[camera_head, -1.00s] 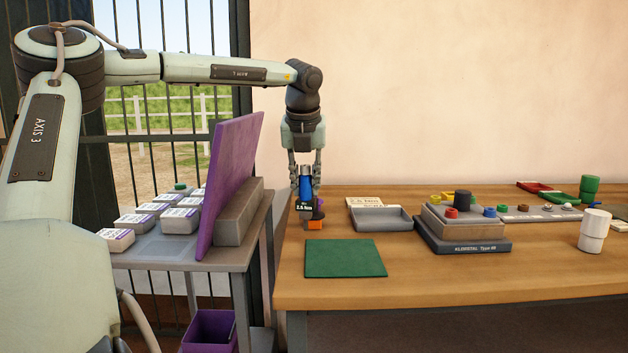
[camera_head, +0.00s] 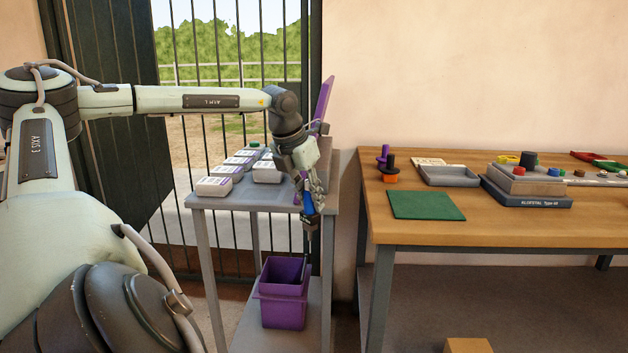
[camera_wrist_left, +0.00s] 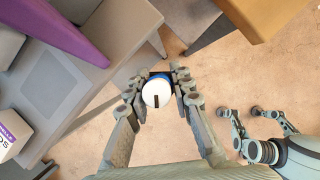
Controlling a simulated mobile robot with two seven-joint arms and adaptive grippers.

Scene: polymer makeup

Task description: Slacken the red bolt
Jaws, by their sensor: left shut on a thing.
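My left gripper (camera_head: 308,192) is shut on a blue driver (camera_head: 309,205) with a dark block below its handle. It holds the driver in the air by the grey side table's right edge, left of the wooden bench. In the left wrist view, the driver's white round end (camera_wrist_left: 156,93) shows between the fingers. A small red bolt (camera_head: 519,171) shows on the grey pedestal fixture (camera_head: 527,197) on the bench, far right of this gripper. My right gripper (camera_wrist_left: 239,111) shows only in the left wrist view, its fingers apart and empty.
A purple bin (camera_head: 282,312) stands low beneath the driver. The side table (camera_head: 215,200) carries several white boxes and a purple panel (camera_head: 323,100). A green mat (camera_head: 427,205), a grey tray (camera_head: 450,176) and purple, black and orange items (camera_head: 389,168) lie on the bench.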

